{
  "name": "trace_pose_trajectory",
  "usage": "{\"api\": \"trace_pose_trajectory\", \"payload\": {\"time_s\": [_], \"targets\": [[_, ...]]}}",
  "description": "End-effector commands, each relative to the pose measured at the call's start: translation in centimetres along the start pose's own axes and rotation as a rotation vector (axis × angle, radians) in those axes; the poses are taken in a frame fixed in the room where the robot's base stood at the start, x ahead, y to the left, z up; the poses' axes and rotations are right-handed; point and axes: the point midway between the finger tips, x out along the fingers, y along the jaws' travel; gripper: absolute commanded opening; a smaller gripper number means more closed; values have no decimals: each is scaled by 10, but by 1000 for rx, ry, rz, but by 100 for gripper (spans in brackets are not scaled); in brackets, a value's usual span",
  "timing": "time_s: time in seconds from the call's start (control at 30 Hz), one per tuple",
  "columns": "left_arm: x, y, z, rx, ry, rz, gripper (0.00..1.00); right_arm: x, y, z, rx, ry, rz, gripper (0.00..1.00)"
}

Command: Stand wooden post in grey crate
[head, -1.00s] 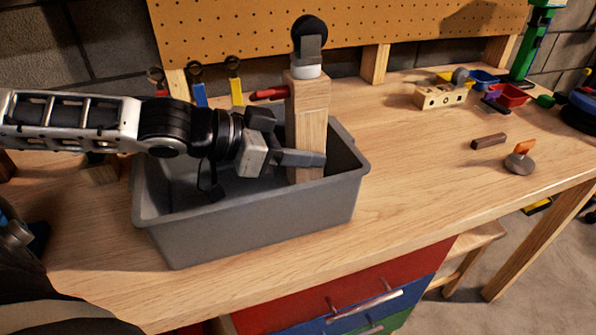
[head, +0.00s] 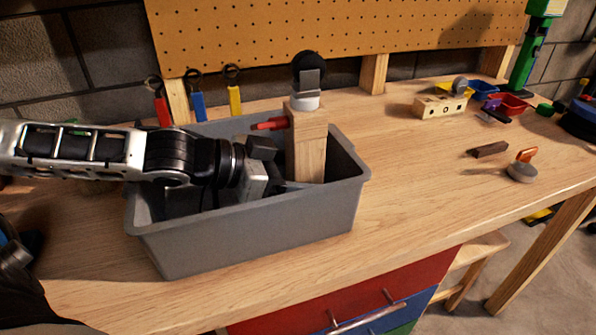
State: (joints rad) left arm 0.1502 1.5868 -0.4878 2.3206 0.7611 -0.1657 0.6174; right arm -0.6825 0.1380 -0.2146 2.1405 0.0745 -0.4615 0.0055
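The wooden post (head: 308,150) is upright inside the grey crate (head: 255,238), near its right end. A black wheel on a grey and white mount (head: 308,75) tops the post, and a red peg (head: 270,124) sticks out of its left side. My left gripper (head: 295,184) reaches into the crate from the left and is shut on the post low down. The post's lower end is hidden behind the crate's front wall, so I cannot tell whether it touches the floor. My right gripper is out of view.
The crate stands on a wooden workbench (head: 400,190) with open room to its right. A brown bar (head: 488,150), a grey disc with an orange handle (head: 522,168) and a holed wooden block (head: 442,105) lie further right. Red, blue and yellow handled tools (head: 198,106) stand behind the crate.

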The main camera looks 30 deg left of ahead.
Motion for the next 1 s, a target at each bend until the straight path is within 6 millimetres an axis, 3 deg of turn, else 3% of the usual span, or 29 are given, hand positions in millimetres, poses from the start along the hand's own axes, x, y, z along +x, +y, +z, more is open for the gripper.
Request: {"api": "trace_pose_trajectory", "payload": {"time_s": [0.23, 0.47, 0.8, 1.0], "targets": [[-6, -2, 0, 12, 5, -5, 65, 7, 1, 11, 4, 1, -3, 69], [-25, -1, 4, 13, -3, -5, 65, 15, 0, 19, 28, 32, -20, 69], [-67, -1, -3, 4, -2, -3, 65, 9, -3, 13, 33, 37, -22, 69], [-76, 0, -2, 1, 0, 0, 65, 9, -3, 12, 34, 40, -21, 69]]}}
